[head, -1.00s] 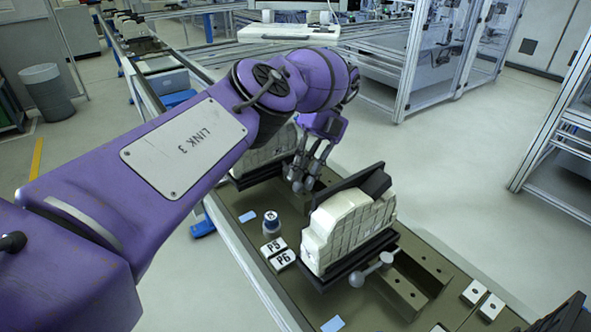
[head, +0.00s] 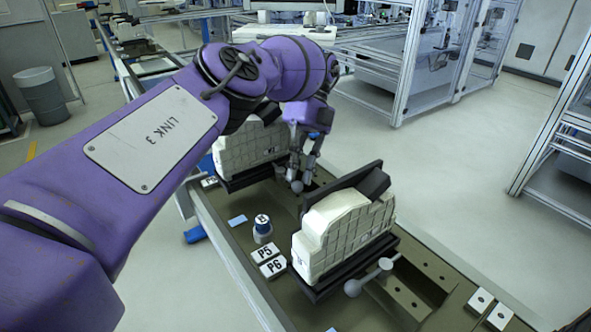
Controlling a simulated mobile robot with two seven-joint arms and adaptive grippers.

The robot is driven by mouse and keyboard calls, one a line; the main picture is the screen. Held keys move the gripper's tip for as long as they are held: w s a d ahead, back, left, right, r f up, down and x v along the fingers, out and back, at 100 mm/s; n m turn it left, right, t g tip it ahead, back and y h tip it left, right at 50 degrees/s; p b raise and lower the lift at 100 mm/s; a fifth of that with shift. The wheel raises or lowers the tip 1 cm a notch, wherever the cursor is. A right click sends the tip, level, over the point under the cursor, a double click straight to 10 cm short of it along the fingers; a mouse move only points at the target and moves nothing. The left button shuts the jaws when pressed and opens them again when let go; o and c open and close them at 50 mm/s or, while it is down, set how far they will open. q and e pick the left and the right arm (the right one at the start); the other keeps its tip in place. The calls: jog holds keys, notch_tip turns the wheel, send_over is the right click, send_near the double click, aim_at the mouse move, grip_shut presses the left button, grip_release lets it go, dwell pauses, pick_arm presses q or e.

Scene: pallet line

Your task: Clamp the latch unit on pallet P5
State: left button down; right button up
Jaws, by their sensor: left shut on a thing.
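The P5 label (head: 265,252) lies beside the P6 label (head: 273,268) on the line. The white ribbed latch unit beyond them (head: 235,150) appears to be the one on P5; it stands upright in a dark holder, partly behind my left arm. My left gripper (head: 301,170) points down just right of this unit, shut on what appears to be its grey ball-ended clamp handle (head: 297,186). The fingers hide most of the handle. The nearer latch unit (head: 340,235) stands by the P6 label, with its own ball-ended handle (head: 370,277) in front. My right gripper is not in view.
A dark upright plate (head: 345,185) rises behind the nearer unit, close to my left gripper. The floor right of the line is clear.

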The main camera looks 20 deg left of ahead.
pick_arm(q)
jog(key=shift+s+d+f, duration=0.1)
jog(key=shift+d+f, duration=0.3)
jog(key=shift+f, duration=0.15)
jog(key=c, duration=1.8)
grip_release()
jog(key=shift+r, duration=0.1)
